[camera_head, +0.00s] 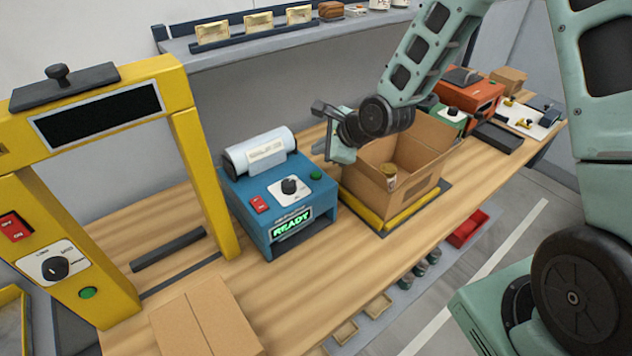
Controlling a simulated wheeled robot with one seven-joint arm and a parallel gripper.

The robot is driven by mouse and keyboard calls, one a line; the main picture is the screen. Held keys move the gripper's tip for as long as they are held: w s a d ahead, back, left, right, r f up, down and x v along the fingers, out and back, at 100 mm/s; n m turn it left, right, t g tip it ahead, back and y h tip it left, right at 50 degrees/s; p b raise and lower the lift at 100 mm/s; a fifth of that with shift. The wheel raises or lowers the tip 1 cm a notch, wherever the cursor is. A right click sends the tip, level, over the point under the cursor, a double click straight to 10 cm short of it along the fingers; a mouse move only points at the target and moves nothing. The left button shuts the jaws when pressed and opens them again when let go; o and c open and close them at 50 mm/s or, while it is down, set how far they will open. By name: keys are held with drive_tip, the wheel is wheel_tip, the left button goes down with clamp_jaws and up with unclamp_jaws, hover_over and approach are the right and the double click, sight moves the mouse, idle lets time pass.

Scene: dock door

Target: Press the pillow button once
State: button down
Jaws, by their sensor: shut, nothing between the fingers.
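A blue machine (275,210) with a white roll on top stands on the wooden bench, left of the open carton. Its front display (291,224) glows green and reads READY. Its top panel has a small green button (316,174) at the right, a black knob (289,186) and a red switch (260,204). No label reading pillow is legible; this machine's green button looks like the pillow button. My gripper (322,148) is shut and empty. It appears above and slightly right of the green button, by the carton's back left corner, apart from the button. Its fingertips show small.
The open carton (393,199) holds a small jar (391,183). A yellow frame machine (207,185) with its own green button (87,293) stands left. An orange machine (470,97) is at the back right. Flat cardboard (207,322) lies in front. A shelf (240,42) runs above.

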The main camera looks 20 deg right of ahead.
sight(320, 176)
drive_tip(key=shift+f+b, duration=1.35)
drive_tip(key=shift+f, duration=1)
drive_tip(key=shift+f, duration=0.4)
